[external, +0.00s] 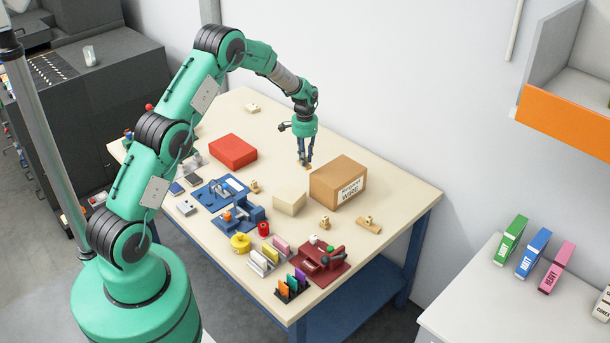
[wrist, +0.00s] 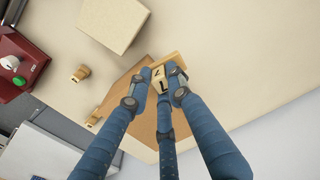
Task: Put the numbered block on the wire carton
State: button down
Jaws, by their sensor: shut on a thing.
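The wire carton (external: 333,178) is a brown box with a white label, standing on the table in the external view. Its brown surface (wrist: 116,112) also shows below and left of my fingers in the wrist view. My gripper (external: 305,163) points down just behind and left of the carton. In the wrist view my gripper (wrist: 160,85) is shut on the numbered block (wrist: 157,83), a small light wooden block with dark marks. The fingers partly hide the block. I cannot tell whether it touches the table.
A cream box (external: 289,203) stands left of the carton, and a red box (external: 233,150) farther left. Small wooden pieces (external: 325,222) lie in front of the carton. Blue and red fixtures crowd the table's front. The table's back left is mostly clear.

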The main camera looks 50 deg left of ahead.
jog(key=s+d+r+p, duration=0.1)
jog(key=s+d+r, duration=0.1)
jog(key=d, duration=0.4)
jog(key=s+d+r+n+p, duration=0.1)
jog(key=s+d, duration=0.3)
jog(key=d, duration=0.1)
jog(key=shift+s+d+r+n, duration=0.3)
jog(key=shift+s+d+r, duration=0.05)
jog(key=shift+w, duration=0.15)
jog(key=p, duration=0.2)
send_over(339, 171)
jog(key=shift+d+f, duration=0.1)
jog(key=shift+f, duration=0.65)
jog(key=shift+f, duration=0.1)
jog(key=shift+f+p, duration=0.4)
jog(key=shift+f, duration=1.3)
